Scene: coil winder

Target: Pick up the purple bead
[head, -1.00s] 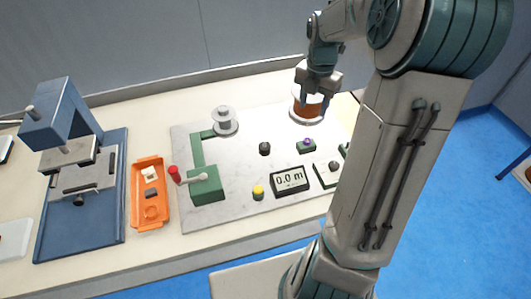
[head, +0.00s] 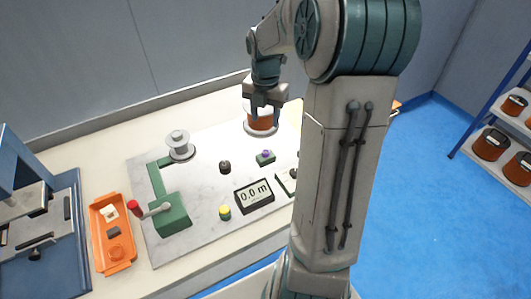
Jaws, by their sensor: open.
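The purple bead (head: 265,154) is a small round thing sitting on a green block (head: 265,160) on the white board, right of the middle of the board. My gripper (head: 264,114) points down in front of the copper-coloured spool (head: 257,124), behind the bead and above the board. It is open and holds nothing that I can see. The bead is apart from it and fully in view.
The board (head: 205,205) also bears a grey spool (head: 179,146), a green crank block (head: 170,214), a black knob (head: 225,167), a yellow button (head: 225,212) and a meter (head: 254,196). An orange tray (head: 104,254) and blue press (head: 60,250) stand left. My arm hides the board's right side.

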